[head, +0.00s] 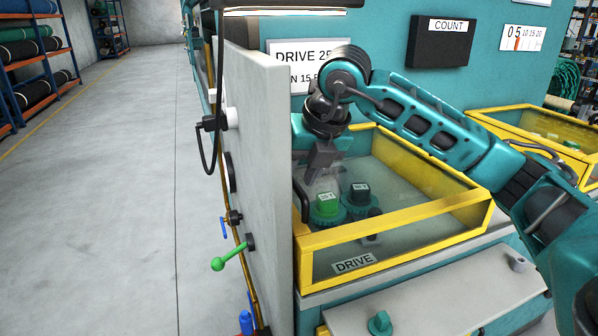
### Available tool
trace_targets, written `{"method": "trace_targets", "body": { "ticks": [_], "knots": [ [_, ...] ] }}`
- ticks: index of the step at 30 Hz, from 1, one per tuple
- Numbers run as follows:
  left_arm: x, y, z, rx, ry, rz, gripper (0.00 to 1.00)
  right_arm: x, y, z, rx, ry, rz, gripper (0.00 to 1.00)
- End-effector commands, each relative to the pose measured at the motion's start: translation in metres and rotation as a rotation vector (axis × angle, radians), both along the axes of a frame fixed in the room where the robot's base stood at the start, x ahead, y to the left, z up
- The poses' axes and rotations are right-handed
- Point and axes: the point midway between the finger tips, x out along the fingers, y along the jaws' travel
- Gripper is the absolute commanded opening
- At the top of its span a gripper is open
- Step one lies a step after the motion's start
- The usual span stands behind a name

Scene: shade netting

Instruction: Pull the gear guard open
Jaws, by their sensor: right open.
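The gear guard (390,224) is a yellow-framed box with clear panels, labelled DRIVE. It sits on the machine to the right of a grey upright panel and appears closed over the gears. A green gear (326,208) and a dark teal gear (358,199) show through it. A black handle (303,204) is at its left end. My right gripper (314,176) points down over the left end of the guard, close above the handle. It is open; whether it touches the guard cannot be told. My left gripper is out of view.
The grey upright panel (262,180) stands close left of the guard, with a green-knobbed lever (218,264) on its outer side. A second yellow-framed guard (545,133) is at the right. Open floor (110,200) lies at the left, beside roll shelves (35,60).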

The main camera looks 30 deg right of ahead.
Motion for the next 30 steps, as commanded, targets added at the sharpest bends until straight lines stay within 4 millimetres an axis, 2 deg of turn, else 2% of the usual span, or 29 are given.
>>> {"method": "trace_targets", "body": {
  "ticks": [10,22,30],
  "knots": [
    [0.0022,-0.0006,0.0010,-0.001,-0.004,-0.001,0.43,0.0015,0.0004,-0.0040,0.000,0.001,0.000,0.40],
    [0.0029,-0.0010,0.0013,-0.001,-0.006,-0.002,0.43,0.0014,0.0002,-0.0036,0.000,0.000,-0.001,0.02],
    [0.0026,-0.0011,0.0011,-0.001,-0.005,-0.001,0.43,0.0013,0.0002,-0.0035,0.000,0.000,-0.001,0.00]
  ]
}}
